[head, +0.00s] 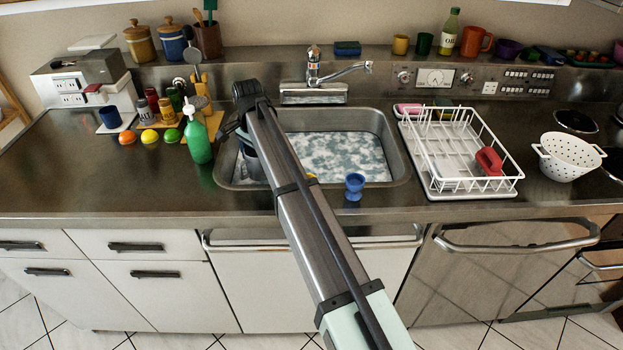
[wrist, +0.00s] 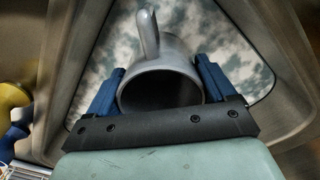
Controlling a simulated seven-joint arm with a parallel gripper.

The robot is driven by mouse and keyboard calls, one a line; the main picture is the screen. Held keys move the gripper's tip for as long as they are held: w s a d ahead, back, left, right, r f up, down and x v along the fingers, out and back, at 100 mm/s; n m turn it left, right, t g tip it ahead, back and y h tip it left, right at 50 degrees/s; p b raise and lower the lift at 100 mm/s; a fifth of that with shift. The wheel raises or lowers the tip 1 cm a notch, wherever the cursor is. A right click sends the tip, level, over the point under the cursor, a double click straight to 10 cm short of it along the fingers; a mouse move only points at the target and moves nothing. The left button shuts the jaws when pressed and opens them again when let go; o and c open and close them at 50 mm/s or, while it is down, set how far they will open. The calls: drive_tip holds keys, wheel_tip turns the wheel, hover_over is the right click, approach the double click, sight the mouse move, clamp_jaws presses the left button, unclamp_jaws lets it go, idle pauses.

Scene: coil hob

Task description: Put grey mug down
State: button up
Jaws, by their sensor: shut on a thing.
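The grey mug (wrist: 162,62) sits between the two blue fingers of my gripper (wrist: 160,72) in the wrist view. Its round opening faces the wrist camera and its handle points to the top of the picture. The gripper is shut on the mug. In the head view my gripper (head: 243,138) is over the left part of the sink (head: 398,160). My arm hides most of the mug there. I cannot tell whether the mug touches the water.
Foamy water (head: 335,153) fills the sink. A blue egg cup (head: 354,187) stands at its front edge. A green soap bottle (head: 197,140) stands left of it, and a white dish rack (head: 455,178) holding a red thing is at right.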

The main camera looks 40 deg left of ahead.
drive_tip(key=shift+w+d+f+m, duration=0.3)
drive_tip(key=shift+w+f, duration=0.35)
drive_tip(key=shift+w, duration=0.05)
drive_tip(key=shift+w+f, duration=0.1)
drive_tip(key=shift+f, duration=4.95)
drive_tip(key=o, duration=1.1)
drive_tip(key=shift+f, duration=0.1)
wheel_tip(320, 180, up, 12)
drive_tip(key=shift+r, duration=0.15)
